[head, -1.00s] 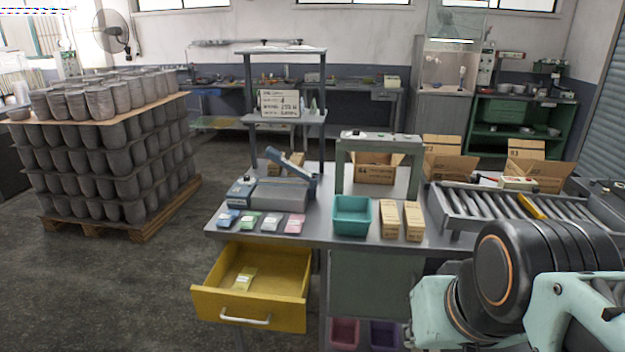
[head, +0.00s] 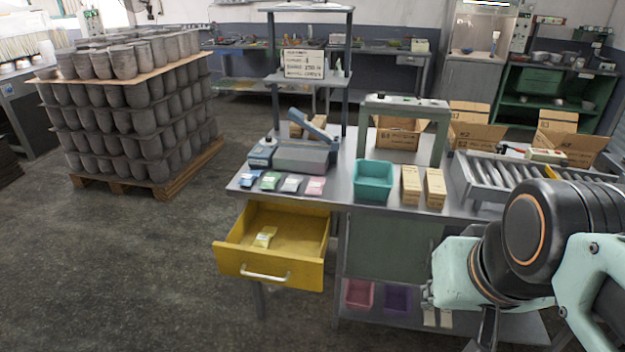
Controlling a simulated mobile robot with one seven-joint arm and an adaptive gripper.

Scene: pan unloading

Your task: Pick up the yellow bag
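The yellow bag (head: 264,237) is a small pale-yellow packet. It lies in the open yellow drawer (head: 268,268), towards the left side of its floor, in the head view. The drawer is pulled out below the left part of the grey workbench (head: 335,197). My arm shows at the lower right, to the right of the drawer and well apart from the bag. The fingertips of my gripper are outside the picture, so its opening and any contents are hidden.
Blue, green, white and pink packets (head: 291,184) lie on the bench above the drawer. A teal bin (head: 374,181) and two small cartons (head: 411,186) stand to their right. A pallet of grey pots (head: 130,115) stands left. The floor before the drawer is clear.

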